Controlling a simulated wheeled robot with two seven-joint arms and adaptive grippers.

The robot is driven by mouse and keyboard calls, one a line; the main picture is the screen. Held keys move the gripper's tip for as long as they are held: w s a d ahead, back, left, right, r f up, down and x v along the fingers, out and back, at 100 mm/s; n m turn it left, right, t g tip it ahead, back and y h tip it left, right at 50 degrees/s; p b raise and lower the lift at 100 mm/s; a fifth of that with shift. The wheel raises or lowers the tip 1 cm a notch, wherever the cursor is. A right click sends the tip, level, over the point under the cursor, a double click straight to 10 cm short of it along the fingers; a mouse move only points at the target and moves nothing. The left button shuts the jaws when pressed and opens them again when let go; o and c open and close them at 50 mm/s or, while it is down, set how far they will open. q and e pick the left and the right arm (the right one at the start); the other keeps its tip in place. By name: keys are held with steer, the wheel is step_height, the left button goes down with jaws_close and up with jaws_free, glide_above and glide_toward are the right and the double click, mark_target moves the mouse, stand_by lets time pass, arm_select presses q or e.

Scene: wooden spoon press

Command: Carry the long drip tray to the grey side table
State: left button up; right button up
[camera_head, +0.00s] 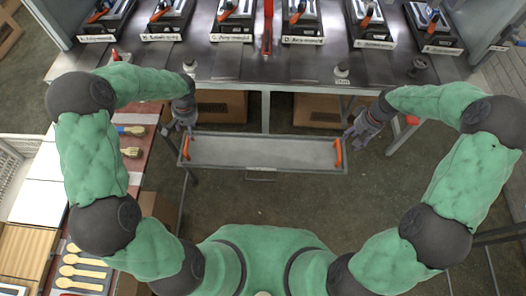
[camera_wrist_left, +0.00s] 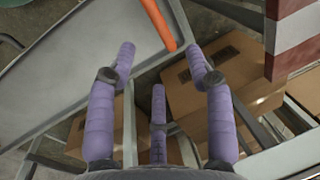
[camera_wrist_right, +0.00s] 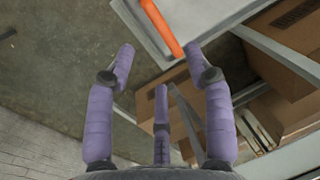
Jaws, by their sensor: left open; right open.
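The long drip tray (camera_head: 262,150) is a shallow grey tray with an orange handle at each end, in front of the dark bench in the head view. My left gripper (camera_head: 184,126) is open beside its left end. In the left wrist view the tray (camera_wrist_left: 85,60) and its orange handle (camera_wrist_left: 158,22) lie just beyond the open fingers (camera_wrist_left: 160,62). My right gripper (camera_head: 354,134) is open beside the tray's right end. In the right wrist view the orange handle (camera_wrist_right: 162,27) is just beyond the open fingers (camera_wrist_right: 160,62). I cannot tell which table is the grey side table.
The dark bench (camera_head: 300,66) holds several presses in a row along its back. Cardboard boxes (camera_head: 318,110) sit under it. A side surface at left carries wooden spoons (camera_head: 85,272). The floor (camera_head: 290,205) between my arms is clear.

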mark_target(188, 140)
arm_select(q)
steer(key=f, duration=0.3)
steer(key=a+f, duration=0.1)
steer(key=f, duration=0.2)
steer(key=a+f, duration=0.1)
steer(key=f, duration=0.3)
arm_select(e)
steer(key=f, duration=0.3)
steer(key=a+f, duration=0.1)
steer(key=f, duration=0.2)
steer(key=a+f, duration=0.1)
steer(key=f, duration=0.3)
arm_select(q)
jaws_close()
arm_select(e)
jaws_close()
arm_select(q)
steer(key=shift+r, duration=0.1)
arm_select(e)
steer(key=shift+r, duration=0.1)
